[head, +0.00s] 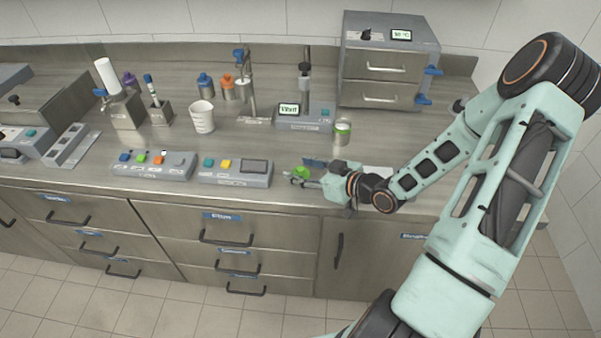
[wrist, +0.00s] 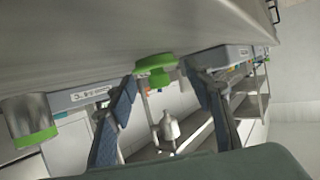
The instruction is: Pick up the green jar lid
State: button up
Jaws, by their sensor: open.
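The green jar lid (head: 301,171) lies on the steel counter near its front edge, just left of my gripper (head: 308,181) in the head view. In the wrist view, which is upside down, the green lid (wrist: 155,70) shows between and a little beyond the two blue-padded fingertips of my gripper (wrist: 160,80). A narrower green part of it points toward the gripper. My gripper is open, and a gap shows between the lid and each finger. Part of the lid is hidden by the fingers in the head view.
A metal jar with a green band (head: 342,133) stands behind the gripper; it also shows in the wrist view (wrist: 30,120). A button panel (head: 236,172) lies left of the lid. A scale (head: 305,116) and drawer unit (head: 385,65) stand farther back.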

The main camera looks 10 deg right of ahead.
jog(key=shift+w+a+f, duration=0.1)
jog(key=shift+w+a, duration=0.05)
jog(key=c, duration=1.2)
jog(key=shift+f, duration=0.1)
